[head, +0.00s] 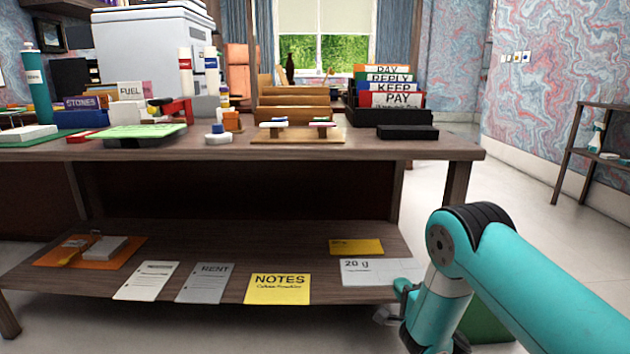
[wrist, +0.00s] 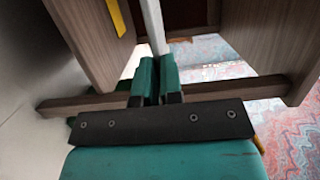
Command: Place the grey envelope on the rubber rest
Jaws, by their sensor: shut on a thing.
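A pale grey envelope (head: 375,272) marked "20 g" is at the right end of the lower shelf. My gripper (head: 402,288) is at its right edge, shut on it. In the wrist view the fingers (wrist: 157,72) close on the envelope, seen edge-on as a thin pale strip (wrist: 151,22). Whether it still touches the shelf I cannot tell. A flat black block (head: 407,132), which looks like the rubber rest, lies on the desk top near the right end, with nothing on it.
The lower shelf (head: 200,240) also holds a grey RENT sheet (head: 205,283), a white sheet (head: 147,281), a yellow NOTES sheet (head: 278,289), a yellow card (head: 356,247) and an orange folder (head: 75,252). A card sorter (head: 385,99) stands behind the block. The desk top (head: 440,150) overhangs the shelf.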

